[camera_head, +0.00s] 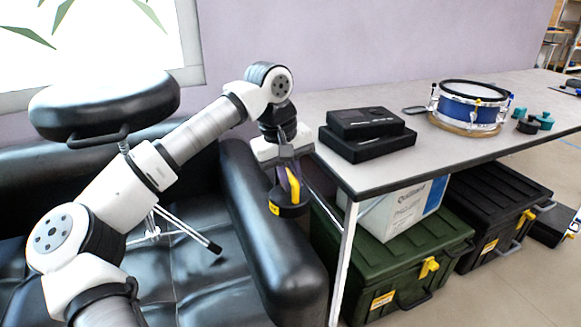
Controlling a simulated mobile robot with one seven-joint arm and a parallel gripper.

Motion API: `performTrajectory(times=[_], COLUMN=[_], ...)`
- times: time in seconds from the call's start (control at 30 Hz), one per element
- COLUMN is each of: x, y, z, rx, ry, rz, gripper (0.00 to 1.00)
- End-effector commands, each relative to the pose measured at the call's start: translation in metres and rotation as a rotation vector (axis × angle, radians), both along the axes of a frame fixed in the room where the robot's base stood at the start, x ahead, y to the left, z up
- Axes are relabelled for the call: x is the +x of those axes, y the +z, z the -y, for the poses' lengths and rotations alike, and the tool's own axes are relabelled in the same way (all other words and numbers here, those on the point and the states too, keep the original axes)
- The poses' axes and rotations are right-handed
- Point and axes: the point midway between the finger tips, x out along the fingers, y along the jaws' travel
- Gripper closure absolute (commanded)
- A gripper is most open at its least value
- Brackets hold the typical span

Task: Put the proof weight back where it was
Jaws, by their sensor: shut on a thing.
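My gripper (288,172) is at the end of my arm, pointing down beside the left end of the table, above the black sofa's arm. It is shut on a dark thing with a black base and yellow parts, which I take to be the proof weight (291,209). The weight hangs below the table top's level, clear of the table's left edge in the picture. My fingers partly hide its upper part. I cannot tell whether it touches the sofa.
The grey table (375,180) bears stacked black cases (367,133), a blue drum (469,106) and small teal-and-black items (537,120). Green (400,265) and black (500,205) crates stand beneath. The black sofa (270,245) and a round black seat (105,103) are at left.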

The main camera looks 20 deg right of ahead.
Motion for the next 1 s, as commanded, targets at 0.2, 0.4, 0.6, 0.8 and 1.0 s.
performTrajectory(times=[0.2, 0.4, 0.6, 0.8, 1.0], x=[-0.001, 0.000, 0.000, 0.000, 0.000], y=[-0.050, -0.081, -0.091, -0.110, -0.133], z=[0.000, 0.000, 0.001, 0.001, 0.001], rx=[-0.004, -0.004, -0.004, -0.004, -0.004], ry=[-0.002, -0.001, -0.001, -0.002, -0.002], rz=[0.001, 0.002, 0.003, 0.001, 0.002], gripper=[1.00, 1.00, 1.00, 1.00, 1.00])
